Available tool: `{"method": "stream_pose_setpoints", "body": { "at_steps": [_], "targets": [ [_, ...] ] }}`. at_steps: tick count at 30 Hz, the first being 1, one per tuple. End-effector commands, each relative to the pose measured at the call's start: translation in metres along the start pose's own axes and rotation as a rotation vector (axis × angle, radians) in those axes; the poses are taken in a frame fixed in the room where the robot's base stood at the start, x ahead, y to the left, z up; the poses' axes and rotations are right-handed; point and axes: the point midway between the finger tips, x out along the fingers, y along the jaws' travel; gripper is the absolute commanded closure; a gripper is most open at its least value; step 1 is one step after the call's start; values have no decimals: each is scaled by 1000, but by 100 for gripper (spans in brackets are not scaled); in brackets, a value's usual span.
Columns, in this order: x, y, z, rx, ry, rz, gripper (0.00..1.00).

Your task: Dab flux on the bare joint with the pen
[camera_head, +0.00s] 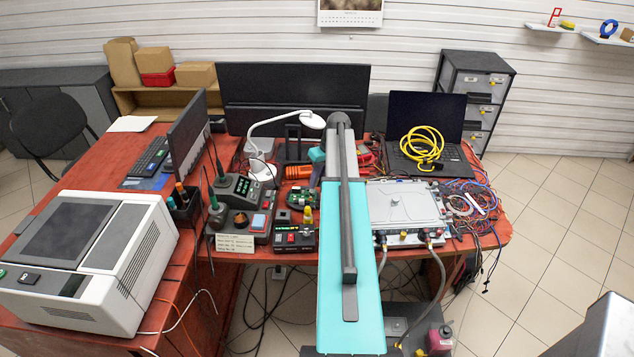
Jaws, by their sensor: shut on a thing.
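My arm runs up the middle of the head view and covers part of the bench; my gripper cannot be made out, so what it holds is hidden. I cannot pick out a flux pen for certain. A dark holder (184,207) with orange and teal-topped items stands at the left of the bench. A small device with green parts (301,197) sits just left of my arm, but no bare joint can be told on it. Loose wires and cables (472,203) lie in a tangle at the right end of the bench, too small to show a joint.
A soldering station (238,190) and a white desk lamp (262,148) stand left of my arm. A grey flat instrument (405,206) lies to the right, with a laptop (424,120) and coiled yellow cable (421,147) behind. A large white machine (85,262) fills the left.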

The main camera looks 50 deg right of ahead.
Motion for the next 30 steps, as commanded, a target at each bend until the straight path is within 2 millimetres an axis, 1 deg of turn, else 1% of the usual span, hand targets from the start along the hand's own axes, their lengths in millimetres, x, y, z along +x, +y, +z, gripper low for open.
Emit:
{"method": "stream_pose_setpoints", "body": {
  "at_steps": [1, 18, 22, 30],
  "targets": [
    [-5, -1, -1, 0, 0, 0, 100],
    [-41, -9, -7, 0, 1, 0, 100],
    [-46, -10, -8, 1, 0, 0, 100],
    [-46, -10, -8, 1, 0, 0, 100]
  ]
}}
